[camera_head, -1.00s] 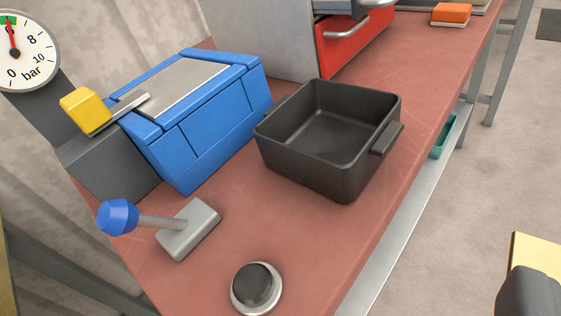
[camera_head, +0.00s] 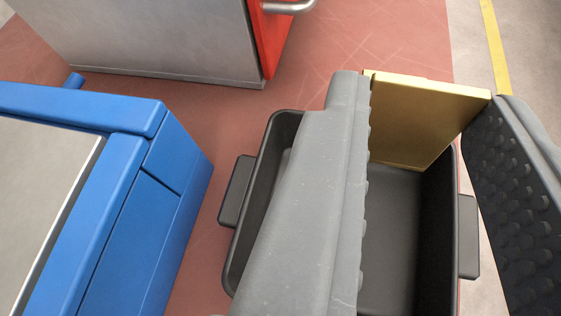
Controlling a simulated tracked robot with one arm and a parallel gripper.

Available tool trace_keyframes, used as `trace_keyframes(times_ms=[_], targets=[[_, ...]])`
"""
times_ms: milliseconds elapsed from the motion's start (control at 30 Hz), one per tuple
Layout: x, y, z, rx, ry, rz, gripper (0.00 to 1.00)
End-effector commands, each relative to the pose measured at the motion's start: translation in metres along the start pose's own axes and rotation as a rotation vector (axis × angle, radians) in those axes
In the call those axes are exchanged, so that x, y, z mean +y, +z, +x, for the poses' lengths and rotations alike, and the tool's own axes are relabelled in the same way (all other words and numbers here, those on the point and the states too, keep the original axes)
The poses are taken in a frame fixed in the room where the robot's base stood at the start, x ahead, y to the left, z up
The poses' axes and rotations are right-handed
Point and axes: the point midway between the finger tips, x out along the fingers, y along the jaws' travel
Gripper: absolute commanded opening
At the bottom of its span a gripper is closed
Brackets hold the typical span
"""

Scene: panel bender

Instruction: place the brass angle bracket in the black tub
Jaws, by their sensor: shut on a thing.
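The brass angle bracket (camera_head: 415,115) is a flat gold piece held between the two grey fingers of my gripper (camera_head: 425,95). My gripper is shut on it, with the left finger and the ridged right finger on either side. The black tub (camera_head: 400,235) stands on the red bench below. The bracket shows over the tub's far right part, and its height above the tub is hard to tell. The left finger hides the middle of the tub. The tub's inside looks empty where it shows.
The blue machine (camera_head: 130,200) with a grey top stands left of the tub, with a narrow strip of bench between. A grey cabinet (camera_head: 155,40) with a red drawer (camera_head: 272,35) stands behind. The bench edge and floor are at the right.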

Motion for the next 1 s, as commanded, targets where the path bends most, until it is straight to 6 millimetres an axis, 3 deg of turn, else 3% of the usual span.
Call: trace_keyframes(times_ms=[333, 567, 800, 1000], targets=[[-0.009, 0.052, 0.016, -0.003, -0.009, -0.008, 0.05], [-0.010, 0.066, 0.022, -0.003, -0.010, -0.006, 0.05], [-0.010, 0.093, 0.033, -0.002, -0.010, -0.006, 0.05], [-0.010, 0.094, 0.033, -0.001, -0.012, -0.004, 0.05]])
